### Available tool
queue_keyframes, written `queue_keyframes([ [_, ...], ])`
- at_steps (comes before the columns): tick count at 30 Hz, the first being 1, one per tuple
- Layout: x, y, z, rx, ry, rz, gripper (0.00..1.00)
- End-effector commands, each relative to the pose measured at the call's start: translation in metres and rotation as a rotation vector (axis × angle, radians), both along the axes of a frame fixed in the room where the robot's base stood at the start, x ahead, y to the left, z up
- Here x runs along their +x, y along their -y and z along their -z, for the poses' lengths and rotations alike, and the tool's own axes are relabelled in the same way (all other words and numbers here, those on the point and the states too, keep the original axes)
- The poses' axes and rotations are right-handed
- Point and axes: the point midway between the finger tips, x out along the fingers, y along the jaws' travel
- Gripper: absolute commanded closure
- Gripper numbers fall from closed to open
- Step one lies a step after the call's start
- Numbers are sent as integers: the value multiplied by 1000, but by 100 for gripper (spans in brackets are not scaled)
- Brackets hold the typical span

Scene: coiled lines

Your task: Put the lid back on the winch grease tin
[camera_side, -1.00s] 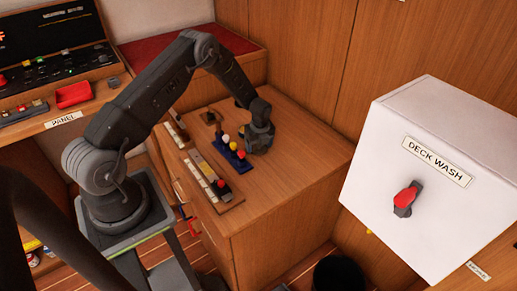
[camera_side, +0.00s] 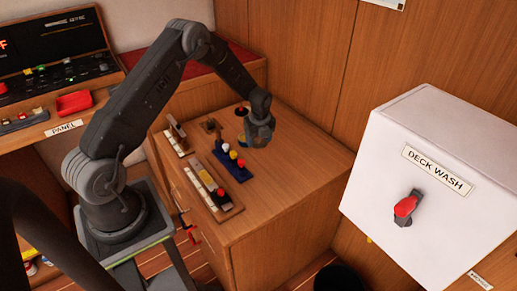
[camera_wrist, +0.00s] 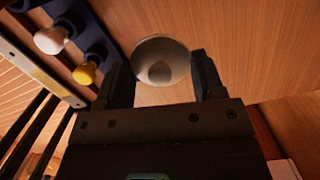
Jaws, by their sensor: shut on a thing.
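My gripper (camera_wrist: 158,78) is shut on a round, shiny, greyish disc (camera_wrist: 162,50) that looks like the lid of the grease tin. The disc sits between the fingertips in the wrist view and extends beyond them. In the side view my gripper (camera_side: 260,140) is over the wooden counter top, right of the blue block with coloured knobs; the disc is mostly hidden there. A small dark round thing with a reddish spot (camera_side: 241,110) stands behind my gripper; it may be the tin, but it is too small to tell.
Wooden strips with fittings (camera_side: 208,184) line the counter's left edge. The counter's right part (camera_side: 300,165) is clear. A white DECK WASH box (camera_side: 430,180) stands to the right.

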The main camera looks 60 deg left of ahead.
Motion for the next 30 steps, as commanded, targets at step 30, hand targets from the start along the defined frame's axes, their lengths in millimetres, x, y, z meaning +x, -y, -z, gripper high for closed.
queue_keyframes([
  [30, 9, -100, -2, -2, 0, -46, 60],
])
